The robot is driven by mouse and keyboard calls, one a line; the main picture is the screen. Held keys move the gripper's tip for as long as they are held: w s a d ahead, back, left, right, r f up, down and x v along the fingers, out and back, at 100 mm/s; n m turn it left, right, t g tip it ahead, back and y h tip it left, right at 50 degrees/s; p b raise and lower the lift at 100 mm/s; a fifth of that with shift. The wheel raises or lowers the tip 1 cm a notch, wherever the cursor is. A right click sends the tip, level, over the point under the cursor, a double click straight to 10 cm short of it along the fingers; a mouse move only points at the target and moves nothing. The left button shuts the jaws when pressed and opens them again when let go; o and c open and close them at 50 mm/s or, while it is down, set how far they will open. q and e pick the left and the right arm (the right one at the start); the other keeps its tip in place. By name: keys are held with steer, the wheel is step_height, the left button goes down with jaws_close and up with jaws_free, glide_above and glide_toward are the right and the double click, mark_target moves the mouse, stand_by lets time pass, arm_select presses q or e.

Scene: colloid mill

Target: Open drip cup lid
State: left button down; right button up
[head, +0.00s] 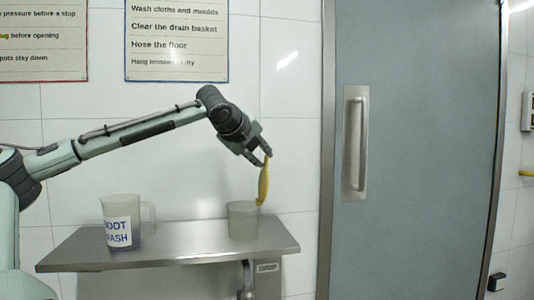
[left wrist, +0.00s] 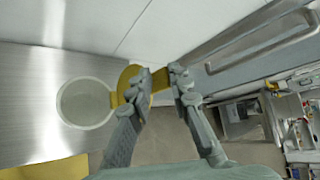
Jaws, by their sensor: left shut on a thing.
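The drip cup (head: 243,221) is a translucent grey cup standing on the steel shelf, and it also shows from above in the left wrist view (left wrist: 84,104), with its round mouth uncovered. Its yellow lid (head: 263,184) stands up steeply at the cup's right rim, seemingly joined there. In the left wrist view the lid (left wrist: 127,80) lies beside the mouth, with its tab between my fingers. My left gripper (head: 262,159) is shut on the lid's upper end, above and right of the cup. The fingers also show in the left wrist view (left wrist: 159,76). My right gripper is not in view.
A jug labelled BOOT WASH (head: 121,222) stands on the left of the steel shelf (head: 185,247). A grey door (head: 420,150) with a long handle (head: 355,145) is to the right. Signs (head: 176,40) hang on the tiled wall. The shelf between jug and cup is clear.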

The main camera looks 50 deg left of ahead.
arm_select(q)
steer(key=shift+d+f, duration=0.15)
steer(key=shift+f, duration=0.35)
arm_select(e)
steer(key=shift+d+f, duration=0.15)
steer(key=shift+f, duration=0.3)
arm_select(q)
steer(key=c, duration=1.7)
jaws_free()
steer(key=shift+w+f, duration=0.1)
steer(key=shift+r, duration=0.25)
steer(key=shift+r, duration=0.15)
steer(key=v, duration=1.1)
steer(key=shift+s+d+r, duration=0.1)
steer(key=shift+s+d, duration=0.05)
steer(key=shift+s, duration=0.2)
